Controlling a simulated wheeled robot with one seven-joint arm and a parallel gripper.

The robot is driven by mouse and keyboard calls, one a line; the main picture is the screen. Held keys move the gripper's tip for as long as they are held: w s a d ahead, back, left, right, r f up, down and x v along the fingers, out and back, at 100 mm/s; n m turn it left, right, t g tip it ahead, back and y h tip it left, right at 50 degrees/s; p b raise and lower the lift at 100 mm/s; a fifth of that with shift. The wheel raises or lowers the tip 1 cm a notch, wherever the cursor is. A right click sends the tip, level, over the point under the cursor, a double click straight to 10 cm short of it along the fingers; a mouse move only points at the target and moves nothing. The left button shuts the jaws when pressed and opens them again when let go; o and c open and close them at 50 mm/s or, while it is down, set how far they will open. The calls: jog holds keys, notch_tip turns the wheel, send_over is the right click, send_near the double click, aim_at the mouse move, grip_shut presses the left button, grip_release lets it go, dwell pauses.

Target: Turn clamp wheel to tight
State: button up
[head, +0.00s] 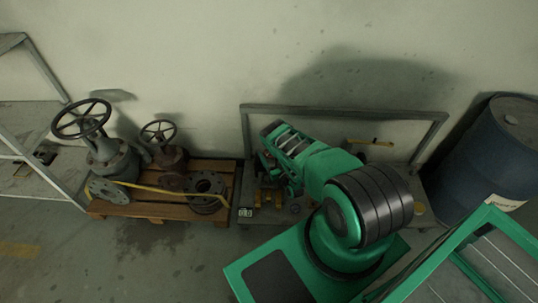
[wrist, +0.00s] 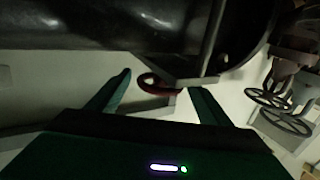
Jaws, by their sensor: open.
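A small red wheel (wrist: 152,84), likely the clamp wheel, shows in the wrist view below a dark bracket. My gripper (wrist: 161,82) is open, with one green finger to each side of the wheel in the picture. The wheel appears beyond or level with the fingertips; I cannot tell the exact depth or whether anything touches. In the head view my arm covers the fingers and the wheel. A large dark cylindrical body (wrist: 90,25) fills the top of the wrist view.
A low metal cart (head: 247,206) with a rail stands under my arm against the wall. To its left, a wooden pallet (head: 135,207) holds valves with handwheels (head: 82,118). A blue drum (head: 480,150) stands at right, a shelf (head: 25,130) at far left.

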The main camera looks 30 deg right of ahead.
jog(key=shift+w, duration=0.35)
jog(key=shift+c, duration=0.5)
jog(key=c, duration=0.9)
jog(key=shift+c, duration=0.2)
jog(key=shift+m+h, duration=0.4)
jog(key=shift+h, duration=0.2)
jog(key=m+g+h, duration=0.1)
jog(key=m+h, duration=0.1)
jog(key=m+g+h, duration=0.1)
jog(key=h, duration=0.2)
jog(key=shift+a+m+h, duration=0.1)
jog(key=shift+m+h, duration=0.2)
jog(key=shift+m, duration=0.1)
jog(key=shift+a+m+g+h, duration=0.15)
jog(key=shift+m+g+h, duration=1.2)
jog(key=shift+h, duration=0.45)
jog(key=shift+m+h, duration=0.25)
jog(key=shift+h, duration=0.05)
jog(key=shift+a, duration=0.1)
